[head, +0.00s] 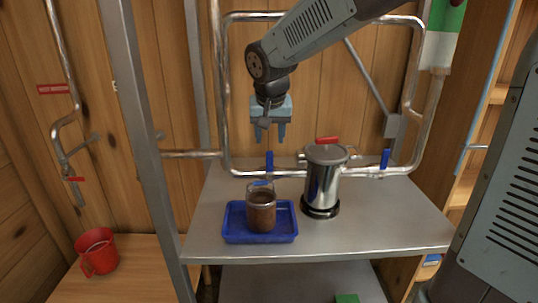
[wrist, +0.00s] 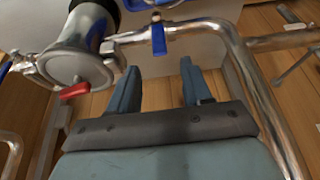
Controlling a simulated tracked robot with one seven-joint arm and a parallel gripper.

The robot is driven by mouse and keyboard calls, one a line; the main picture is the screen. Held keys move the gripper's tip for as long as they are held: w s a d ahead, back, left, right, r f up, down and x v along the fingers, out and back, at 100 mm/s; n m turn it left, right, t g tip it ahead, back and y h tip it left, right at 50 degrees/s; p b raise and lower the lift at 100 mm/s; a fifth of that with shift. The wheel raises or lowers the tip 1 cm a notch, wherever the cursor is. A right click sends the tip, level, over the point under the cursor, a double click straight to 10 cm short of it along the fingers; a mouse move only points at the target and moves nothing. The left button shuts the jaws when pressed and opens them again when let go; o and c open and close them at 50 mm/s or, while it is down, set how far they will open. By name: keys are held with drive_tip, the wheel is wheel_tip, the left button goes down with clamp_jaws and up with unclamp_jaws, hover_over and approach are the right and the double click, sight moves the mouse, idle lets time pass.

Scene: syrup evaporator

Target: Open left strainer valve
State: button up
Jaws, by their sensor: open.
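The left strainer valve has a blue lever handle (head: 269,162) on the steel pipe left of the strainer. The handle points up, across the pipe. It also shows in the wrist view as a blue handle (wrist: 158,40) beyond my fingertips. The strainer (head: 322,180) is a steel canister with a red handle (head: 327,140) at its back; in the wrist view it is at upper left (wrist: 82,40). The right blue valve handle (head: 385,158) is on the pipe right of the strainer. My gripper (head: 270,138) is open and empty, pointing down just above the left handle, apart from it.
A blue tray (head: 230,235) holding a jar of brown liquid (head: 261,212) stands on the steel table (head: 400,228) in front of the left valve. Steel pipes (head: 226,90) frame the wall behind. A red mug (head: 97,250) stands on the wooden surface at lower left.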

sight(269, 154)
drive_tip(key=x, duration=0.8)
clamp_jaws()
idle(0.4)
